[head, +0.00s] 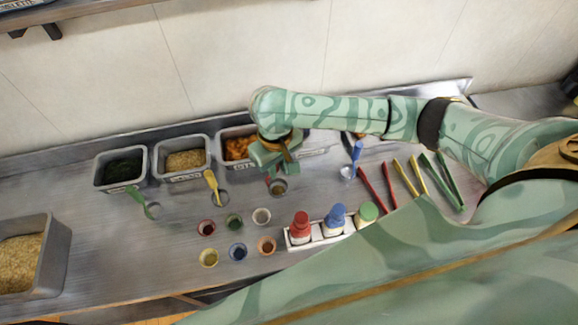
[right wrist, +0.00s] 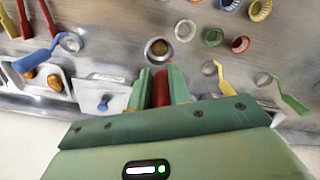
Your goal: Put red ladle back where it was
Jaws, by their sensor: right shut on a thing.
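The red ladle's handle (right wrist: 161,90) is between the fingers of my right gripper (right wrist: 163,76) in the right wrist view. The ladle's round bowl (right wrist: 158,49) sticks out past the fingertips and looks brownish inside. In the head view, my right gripper (head: 275,165) is over the front of the orange-food container, with the ladle bowl (head: 279,187) just in front of it. I cannot tell whether the bowl touches the counter. Most of the handle is hidden by the gripper. My left gripper is not in view.
A green ladle (head: 136,195), yellow ladle (head: 213,186) and blue ladle (head: 355,155) stand by the row of food containers (head: 157,172). Several small cups (head: 237,252) and a white bottle holder (head: 318,236) are in front. Tongs (head: 372,190) lie right.

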